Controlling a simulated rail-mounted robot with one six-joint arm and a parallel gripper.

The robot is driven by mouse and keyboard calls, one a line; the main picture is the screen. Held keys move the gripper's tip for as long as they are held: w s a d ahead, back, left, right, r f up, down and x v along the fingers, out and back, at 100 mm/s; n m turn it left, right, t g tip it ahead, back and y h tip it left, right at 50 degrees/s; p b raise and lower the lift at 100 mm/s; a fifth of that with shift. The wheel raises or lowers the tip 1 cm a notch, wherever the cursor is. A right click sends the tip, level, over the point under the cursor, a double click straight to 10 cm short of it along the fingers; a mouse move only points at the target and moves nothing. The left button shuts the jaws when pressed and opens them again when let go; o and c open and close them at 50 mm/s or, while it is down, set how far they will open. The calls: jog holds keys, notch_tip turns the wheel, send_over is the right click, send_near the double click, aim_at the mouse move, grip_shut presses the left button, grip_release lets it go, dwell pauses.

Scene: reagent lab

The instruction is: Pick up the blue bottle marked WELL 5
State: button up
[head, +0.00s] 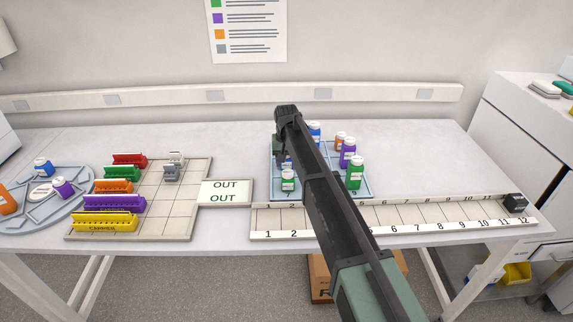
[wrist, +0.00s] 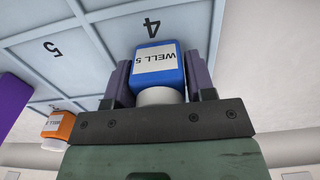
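The blue bottle marked WELL 5 (wrist: 157,68) has a white cap and stands between the two fingers of my gripper (wrist: 158,82) in the wrist view. The fingers lie close against both its sides, with no clear gap. The tray cell marked 4 shows beyond its base; I cannot tell whether the base touches the tray. In the head view my gripper (head: 281,150) is over the left side of the blue-grey tray (head: 361,193), and only a bit of blue (head: 288,162) shows beneath it. My arm hides much of the tray.
Near my gripper on the tray are a green bottle (head: 289,181), another blue bottle (head: 315,132), an orange bottle (head: 340,140), a purple bottle (head: 348,153) and a second green bottle (head: 355,173). A numbered strip (head: 455,214) lies in front. The table's back right is clear.

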jog(key=c, duration=0.5)
notch_tip(320, 180, up, 20)
jog(key=p, duration=2)
jog(key=shift+r, duration=0.15)
